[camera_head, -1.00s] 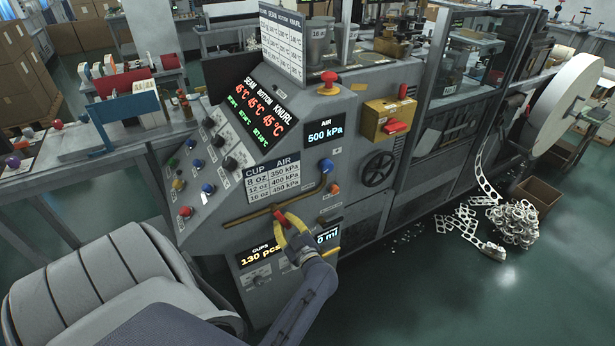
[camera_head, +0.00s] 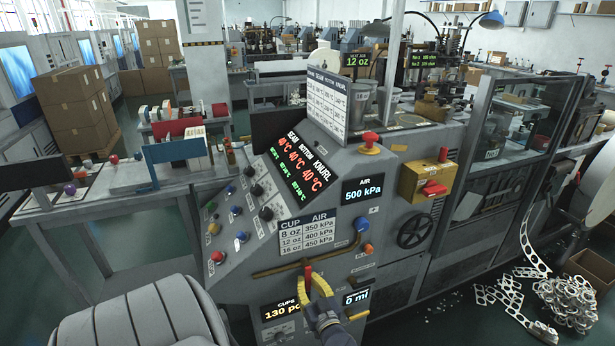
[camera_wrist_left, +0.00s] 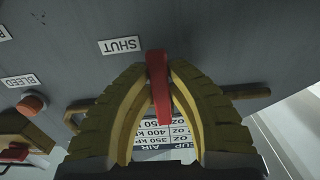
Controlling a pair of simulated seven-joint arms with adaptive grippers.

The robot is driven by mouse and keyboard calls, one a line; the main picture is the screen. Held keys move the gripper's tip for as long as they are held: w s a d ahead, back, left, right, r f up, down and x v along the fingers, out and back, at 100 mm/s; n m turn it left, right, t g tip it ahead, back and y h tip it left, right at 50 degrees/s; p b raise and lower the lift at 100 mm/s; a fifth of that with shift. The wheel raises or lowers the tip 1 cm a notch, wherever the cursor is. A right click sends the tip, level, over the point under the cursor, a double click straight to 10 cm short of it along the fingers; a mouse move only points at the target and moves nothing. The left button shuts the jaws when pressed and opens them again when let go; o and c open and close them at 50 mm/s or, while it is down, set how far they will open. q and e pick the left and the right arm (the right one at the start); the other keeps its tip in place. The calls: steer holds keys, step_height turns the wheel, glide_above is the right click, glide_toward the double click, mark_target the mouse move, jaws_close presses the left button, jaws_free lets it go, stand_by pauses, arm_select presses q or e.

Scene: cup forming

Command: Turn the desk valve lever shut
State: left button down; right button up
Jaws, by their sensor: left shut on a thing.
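The red valve lever (camera_head: 308,274) sits on a brass pipe (camera_head: 275,269) on the sloped front of the grey machine. In the left wrist view the lever (camera_wrist_left: 158,88) stands across the pipe (camera_wrist_left: 246,91), between the yellow fingers. My left gripper (camera_head: 314,280) is shut on the lever, with its fingertips on either side. A SHUT label (camera_wrist_left: 120,45) shows upside down in the wrist view, beside the lever's end. My right gripper is out of view.
A blue knob (camera_head: 361,224) is at the pipe's upper right end. The yellow box with a red switch (camera_head: 428,182) and a black handwheel (camera_head: 414,231) are farther right. A grey chair back (camera_head: 150,318) stands at lower left. White paper scrap (camera_head: 568,302) lies on the floor.

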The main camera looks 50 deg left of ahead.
arm_select(q)
steer(key=shift+f, duration=0.1)
steer(key=c, duration=1.3)
jaws_free()
